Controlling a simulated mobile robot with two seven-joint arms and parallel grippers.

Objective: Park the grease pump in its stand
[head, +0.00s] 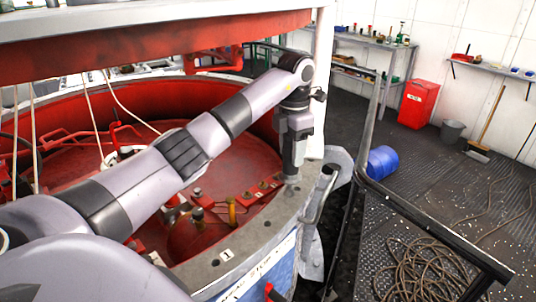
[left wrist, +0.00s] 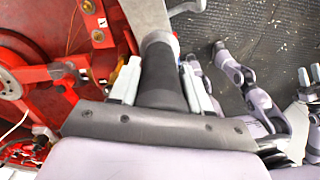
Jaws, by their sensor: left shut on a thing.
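My left gripper (head: 292,168) points down just above the grey rim of the large round red housing. In the left wrist view its two pale fingers (left wrist: 155,84) are shut on a dark, round, upright body (left wrist: 158,72) with a grey ring at its far end. This looks like the grease pump, but only part of it shows. In the head view the gripper hides most of it. I cannot make out the stand with certainty. What looks like my right gripper (left wrist: 309,76) is small at the right edge of the left wrist view; its jaw state is unclear.
The housing's grey rim (head: 232,240) carries a small "1" label. A curved grey handrail (head: 322,195) stands close beside it.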

